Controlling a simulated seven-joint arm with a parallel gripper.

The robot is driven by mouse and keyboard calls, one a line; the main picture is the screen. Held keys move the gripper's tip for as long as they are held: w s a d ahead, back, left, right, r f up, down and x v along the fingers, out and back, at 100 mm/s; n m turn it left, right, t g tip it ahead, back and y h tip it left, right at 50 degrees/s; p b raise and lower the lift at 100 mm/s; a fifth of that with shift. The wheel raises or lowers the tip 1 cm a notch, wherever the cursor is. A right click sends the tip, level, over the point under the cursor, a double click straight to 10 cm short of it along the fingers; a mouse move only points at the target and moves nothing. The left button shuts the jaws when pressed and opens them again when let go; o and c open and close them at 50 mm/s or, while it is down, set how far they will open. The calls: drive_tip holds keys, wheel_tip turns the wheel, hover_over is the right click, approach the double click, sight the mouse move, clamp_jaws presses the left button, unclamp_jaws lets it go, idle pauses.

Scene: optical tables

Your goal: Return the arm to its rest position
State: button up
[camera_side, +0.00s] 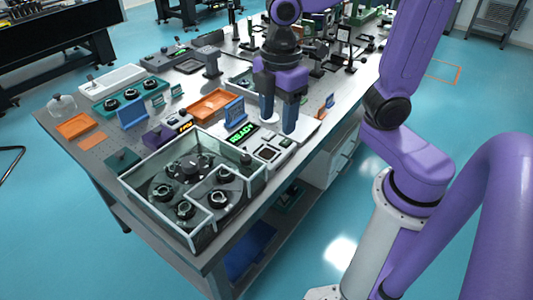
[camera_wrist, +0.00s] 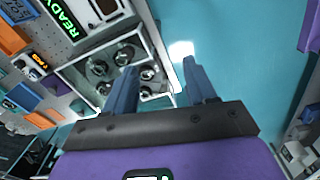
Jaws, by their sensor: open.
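My gripper (camera_side: 278,117) is above the right part of the optical table (camera_side: 60,133), with its two blue-grey fingers pointing down, apart and with nothing between them. It hangs by the white device with the green READY display (camera_side: 241,133). In the wrist view my gripper (camera_wrist: 158,80) also shows open and empty. Past its fingers are a clear-walled box and the teal floor. My purple arm comes from the right side of the side view. I cannot tell the exact height of the fingertips above the device.
A clear-walled box (camera_side: 222,226) with several round black parts stands at the table's near corner. Orange trays (camera_side: 210,105), blue upright plates (camera_side: 131,113) and a white tray (camera_side: 111,82) stand to the left. Optical posts crowd the back. The teal floor (camera_side: 340,210) beside the table is clear.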

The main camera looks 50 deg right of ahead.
drive_tip(key=s+d+f+m, duration=0.1)
drive_tip(key=s+d+f, duration=0.1)
drive_tip(key=s, duration=0.4)
drive_tip(key=s+d+f+m, duration=0.2)
drive_tip(key=s, duration=0.4)
drive_tip(key=shift+f, duration=0.2)
drive_tip(key=shift+d, duration=0.1)
idle(1.0)
